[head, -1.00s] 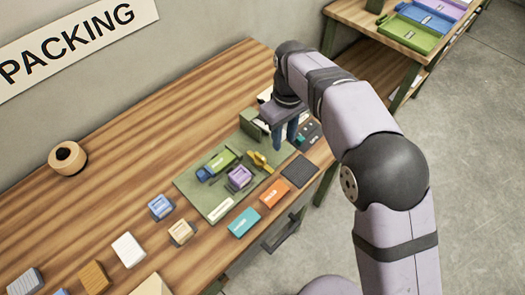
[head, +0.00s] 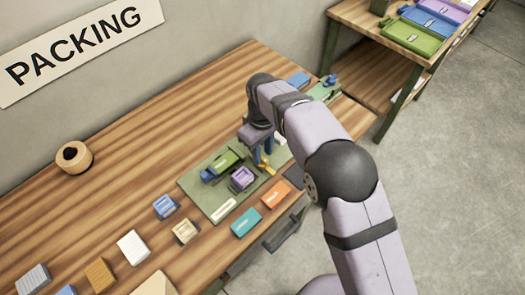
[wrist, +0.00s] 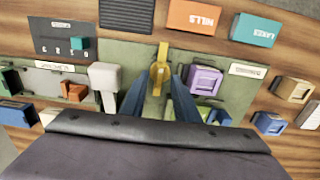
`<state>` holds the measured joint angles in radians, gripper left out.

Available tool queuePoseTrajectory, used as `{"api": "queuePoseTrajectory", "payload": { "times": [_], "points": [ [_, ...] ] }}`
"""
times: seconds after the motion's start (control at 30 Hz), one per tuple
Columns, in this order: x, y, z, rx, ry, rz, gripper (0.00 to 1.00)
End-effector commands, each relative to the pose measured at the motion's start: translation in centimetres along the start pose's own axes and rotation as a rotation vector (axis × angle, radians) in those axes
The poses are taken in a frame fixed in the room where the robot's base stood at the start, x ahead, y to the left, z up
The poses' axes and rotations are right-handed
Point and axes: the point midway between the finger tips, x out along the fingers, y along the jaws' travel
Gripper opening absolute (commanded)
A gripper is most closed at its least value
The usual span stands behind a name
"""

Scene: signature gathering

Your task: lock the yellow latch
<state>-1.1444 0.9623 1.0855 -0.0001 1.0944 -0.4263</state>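The yellow latch (head: 268,169) is on the green-grey board (head: 204,200), near its right end, beside the purple block (head: 242,179). In the wrist view the yellow latch (wrist: 161,58) lies at top centre, its long arm pointing up the picture and its round hub lower down. My gripper (wrist: 161,84) has its two blue fingers apart, one on each side of the hub's lower end. It also shows over the latch in the head view (head: 263,157). I cannot tell whether either finger touches the latch. Part of the board is hidden behind my gripper.
Orange (head: 275,194) and teal (head: 246,222) labelled blocks lie along the board's front side. A green and blue item (head: 222,163) is on the board. A pale upright block (wrist: 105,82) stands close left of my fingers in the wrist view. The wooden table's back left is mostly clear.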

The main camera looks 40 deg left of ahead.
Motion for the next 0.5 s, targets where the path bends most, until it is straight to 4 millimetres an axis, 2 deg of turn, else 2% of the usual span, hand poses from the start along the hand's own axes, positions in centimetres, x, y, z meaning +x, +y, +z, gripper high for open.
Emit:
{"api": "queuePoseTrajectory", "payload": {
  "times": [0.2, 0.47, 0.5],
  "points": [
    [1.4, 0.0, 0.0, 0.0, 0.0, 0.0, 0.28],
    [1.6, 0.0, 0.0, 0.0, 0.0, 0.0, 0.28],
    [1.6, 0.0, 0.0, 0.0, 0.0, 0.0, 0.26]
  ]
}}
